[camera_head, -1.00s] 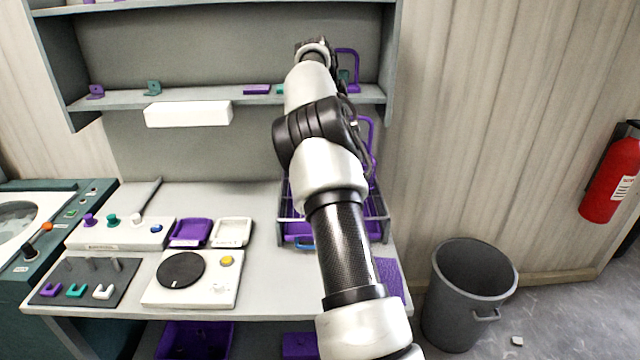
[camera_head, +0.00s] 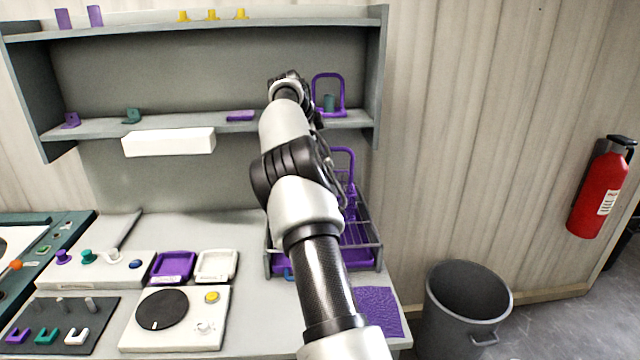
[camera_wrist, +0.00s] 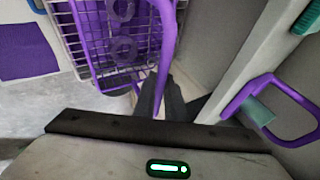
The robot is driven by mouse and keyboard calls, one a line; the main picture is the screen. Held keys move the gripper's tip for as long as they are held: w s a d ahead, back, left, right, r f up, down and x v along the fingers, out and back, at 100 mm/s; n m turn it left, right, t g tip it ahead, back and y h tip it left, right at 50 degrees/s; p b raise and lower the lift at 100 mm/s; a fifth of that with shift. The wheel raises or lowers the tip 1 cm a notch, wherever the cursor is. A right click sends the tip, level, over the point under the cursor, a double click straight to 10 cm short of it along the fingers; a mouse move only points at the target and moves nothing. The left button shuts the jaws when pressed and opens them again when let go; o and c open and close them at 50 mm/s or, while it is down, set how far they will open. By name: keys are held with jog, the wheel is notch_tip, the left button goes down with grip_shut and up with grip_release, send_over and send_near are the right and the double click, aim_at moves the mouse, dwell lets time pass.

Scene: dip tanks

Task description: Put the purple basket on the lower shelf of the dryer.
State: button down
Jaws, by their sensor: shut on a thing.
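The purple basket (camera_head: 357,232) has lattice sides and a tall handle. It is inside or directly above a grey wire-framed rack (camera_head: 374,262) on the bench, partly hidden by my arm; I cannot tell whether it touches the rack's bottom. In the wrist view, the basket (camera_wrist: 95,35) shows purple rings inside and its handle runs to my gripper (camera_wrist: 160,92), which is shut on it.
A wall shelf unit (camera_head: 372,90) stands above the bench. A purple hoop (camera_head: 328,76) with a teal cylinder is on its lower board, close to my gripper. Purple and white trays (camera_head: 216,266) lie left of the rack. A grey bin (camera_head: 468,310) stands right of the bench.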

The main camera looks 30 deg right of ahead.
notch_tip(320, 180, down, 5)
jog(key=shift+r, duration=0.1)
dwell(0.3)
jog(key=c, duration=1.8)
grip_release()
jog(key=shift+f, duration=0.2)
